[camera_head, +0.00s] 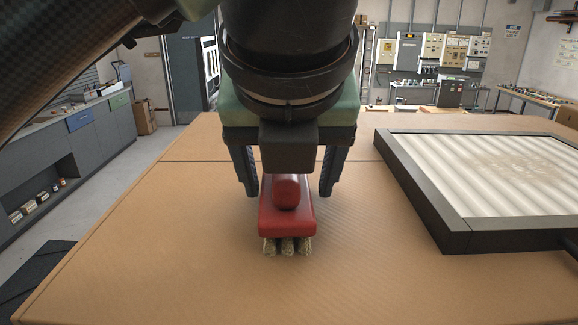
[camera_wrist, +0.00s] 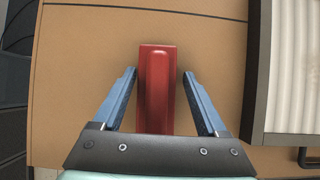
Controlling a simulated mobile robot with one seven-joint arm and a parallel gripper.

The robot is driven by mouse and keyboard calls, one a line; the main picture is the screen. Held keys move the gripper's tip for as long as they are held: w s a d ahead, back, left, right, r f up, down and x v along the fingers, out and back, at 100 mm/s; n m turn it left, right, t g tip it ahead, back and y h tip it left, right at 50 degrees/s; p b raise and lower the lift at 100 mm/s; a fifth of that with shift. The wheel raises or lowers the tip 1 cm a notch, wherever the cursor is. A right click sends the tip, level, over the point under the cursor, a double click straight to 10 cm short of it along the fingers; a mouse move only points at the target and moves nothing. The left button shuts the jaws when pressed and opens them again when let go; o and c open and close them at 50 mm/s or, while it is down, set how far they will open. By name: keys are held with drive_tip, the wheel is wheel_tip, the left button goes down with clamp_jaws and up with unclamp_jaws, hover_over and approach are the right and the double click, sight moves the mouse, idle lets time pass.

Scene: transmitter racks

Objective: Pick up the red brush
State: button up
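The red brush (camera_head: 287,214) stands on the wooden table in the head view, bristles down, with pale bristle tufts at its near end. In the wrist view the brush (camera_wrist: 157,85) lies lengthwise between the two fingers. My gripper (camera_head: 288,192) is open above and around the brush, one finger on each side. In the wrist view my gripper (camera_wrist: 158,72) shows a gap between each finger and the brush. The far part of the brush is hidden behind my gripper in the head view.
A dark-framed panel with a pale ribbed, dusty surface (camera_head: 495,170) lies on the table (camera_head: 190,250) to the right. The table's left and front areas are clear. Grey cabinets (camera_head: 75,140) stand along the left wall. Equipment racks (camera_head: 435,55) stand at the back.

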drive_tip(key=shift+c, duration=1.1)
drive_tip(key=shift+w+a+f, duration=0.1)
drive_tip(key=shift+w+a, duration=0.15)
drive_tip(key=shift+w, duration=0.05)
drive_tip(key=c, duration=0.5)
drive_tip(key=shift+s, duration=0.1)
clamp_jaws()
drive_tip(key=shift+r+p, duration=3.1)
drive_tip(key=shift+r, duration=1.95)
